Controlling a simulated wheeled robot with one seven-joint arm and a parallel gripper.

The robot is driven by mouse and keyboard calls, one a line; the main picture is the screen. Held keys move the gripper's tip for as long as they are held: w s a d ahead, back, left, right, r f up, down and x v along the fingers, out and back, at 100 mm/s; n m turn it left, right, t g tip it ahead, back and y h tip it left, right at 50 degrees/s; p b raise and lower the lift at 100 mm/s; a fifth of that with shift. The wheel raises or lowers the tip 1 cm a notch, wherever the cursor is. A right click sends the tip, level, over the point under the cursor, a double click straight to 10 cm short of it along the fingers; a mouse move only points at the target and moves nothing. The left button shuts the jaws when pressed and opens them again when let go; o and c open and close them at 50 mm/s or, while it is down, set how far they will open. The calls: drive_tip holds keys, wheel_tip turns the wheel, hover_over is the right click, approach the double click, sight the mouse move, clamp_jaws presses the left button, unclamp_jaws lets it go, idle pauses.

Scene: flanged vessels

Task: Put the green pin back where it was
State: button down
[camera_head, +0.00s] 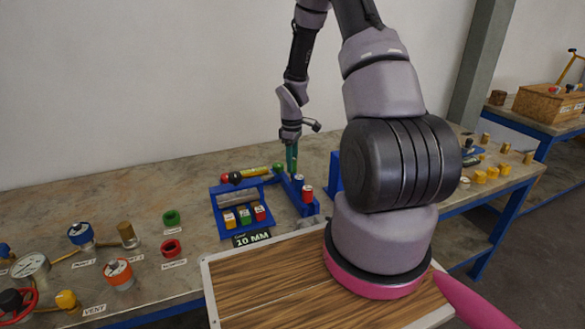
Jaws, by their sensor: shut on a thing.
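My gripper (291,150) points down over the back end of a blue rail (291,194) and is shut. A narrow green pin (292,164) shows between its fingertips, upright; the picture is too small to tell whether its lower end touches the rail. Two red-topped pins, a farther one (299,180) and a nearer one (307,191), stand in the front part of this rail. A round green piece (277,168) lies just left of the gripper. Left of the rail, a blue rack (225,205) carries yellow, green and red labelled blocks.
A "10 MM" sign (251,239) stands in front of the rack. My arm hides much of the bench's right part. A wooden board (265,282) is at the front.

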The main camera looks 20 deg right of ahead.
drive_tip(key=shift+f, duration=1.2)
drive_tip(key=shift+f, duration=0.4)
drive_tip(key=shift+c, duration=2.3)
unclamp_jaws()
